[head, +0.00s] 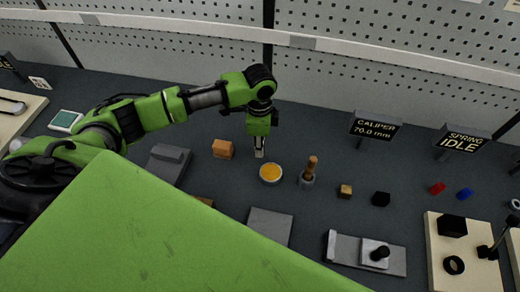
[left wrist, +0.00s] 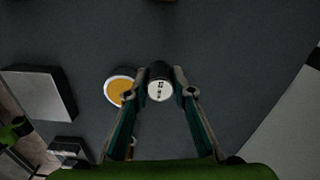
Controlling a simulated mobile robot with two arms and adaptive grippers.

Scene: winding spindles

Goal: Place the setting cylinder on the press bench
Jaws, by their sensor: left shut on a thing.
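My left gripper (head: 259,153) is shut on a small dark cylinder with a white, printed end face, likely the setting cylinder. In the left wrist view the cylinder (left wrist: 159,84) sits between the two fingers (left wrist: 160,93), its printed face toward the camera. In the head view the gripper points down just behind a dish of yellow stuff (head: 270,173); the cylinder is mostly hidden there. The dish also shows beside the fingers in the left wrist view (left wrist: 121,91). I cannot tell which surface is the press bench. My right gripper is not in view.
An orange block (head: 222,149) and a wooden-handled tool (head: 309,172) stand near the gripper. Grey slabs (head: 269,224) lie nearer me. Signs read CALIPER 70.0 mm (head: 375,128) and SPRING IDLE (head: 463,141). A pale board (head: 445,279) holds black parts at right.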

